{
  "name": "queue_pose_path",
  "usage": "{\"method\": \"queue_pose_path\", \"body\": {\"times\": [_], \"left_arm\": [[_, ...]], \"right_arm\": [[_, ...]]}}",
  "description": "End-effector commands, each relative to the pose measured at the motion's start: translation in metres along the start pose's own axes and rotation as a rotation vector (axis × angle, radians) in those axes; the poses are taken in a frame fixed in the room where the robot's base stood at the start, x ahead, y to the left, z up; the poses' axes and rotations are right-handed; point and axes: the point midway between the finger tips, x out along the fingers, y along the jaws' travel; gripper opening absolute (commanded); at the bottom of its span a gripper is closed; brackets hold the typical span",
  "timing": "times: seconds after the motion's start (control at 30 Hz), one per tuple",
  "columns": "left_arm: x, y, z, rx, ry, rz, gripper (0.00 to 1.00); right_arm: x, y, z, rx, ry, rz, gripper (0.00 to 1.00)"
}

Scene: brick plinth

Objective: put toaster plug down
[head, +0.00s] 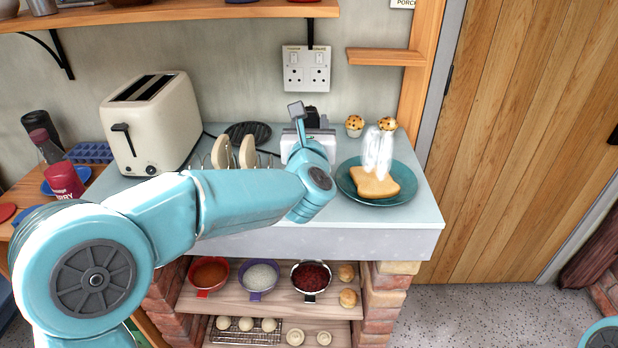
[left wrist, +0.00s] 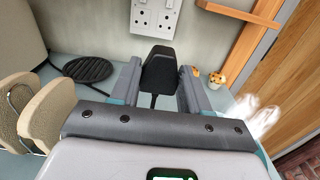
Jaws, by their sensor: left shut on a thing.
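The toaster plug (left wrist: 157,75) is black and sits between the fingers of my left gripper (left wrist: 160,88) in the left wrist view. In the head view my left gripper (head: 308,128) is over the back of the pale worktop (head: 240,238), below the wall socket (head: 307,69). The plug (head: 311,114) shows there as a small dark shape behind my wrist. I cannot tell whether it touches the worktop. The cream toaster (head: 165,130) stands at the left with a dark cord behind it. My right gripper is out of view.
A toast rack with bread slices (head: 222,152) stands left of my gripper. A black round trivet (head: 248,132) lies behind it. A teal plate (head: 398,192) with bread is at the right, near a muffin (head: 355,125). A small wooden shelf (head: 385,57) juts out above.

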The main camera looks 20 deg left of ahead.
Motion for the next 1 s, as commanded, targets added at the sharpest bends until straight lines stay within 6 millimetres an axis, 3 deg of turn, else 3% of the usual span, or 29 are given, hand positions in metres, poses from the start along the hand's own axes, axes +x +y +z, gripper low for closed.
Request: {"method": "queue_pose_path", "body": {"times": [0.03,0.2,0.47,0.63,1.0], "left_arm": [[0.0,0.0,-0.019,0.005,0.005,0.001,0.0],[-0.002,0.001,-0.057,0.002,0.003,0.002,0.0],[-0.003,0.001,-0.08,0.0,0.0,0.004,0.0],[-0.003,0.001,-0.109,0.001,0.003,0.003,0.0],[-0.003,0.001,-0.116,-0.001,-0.002,0.003,0.0]], "right_arm": [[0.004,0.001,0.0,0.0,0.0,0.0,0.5],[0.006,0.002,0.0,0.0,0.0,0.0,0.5],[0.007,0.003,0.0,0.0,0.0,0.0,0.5],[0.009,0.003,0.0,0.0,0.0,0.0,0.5],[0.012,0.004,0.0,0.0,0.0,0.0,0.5]]}}
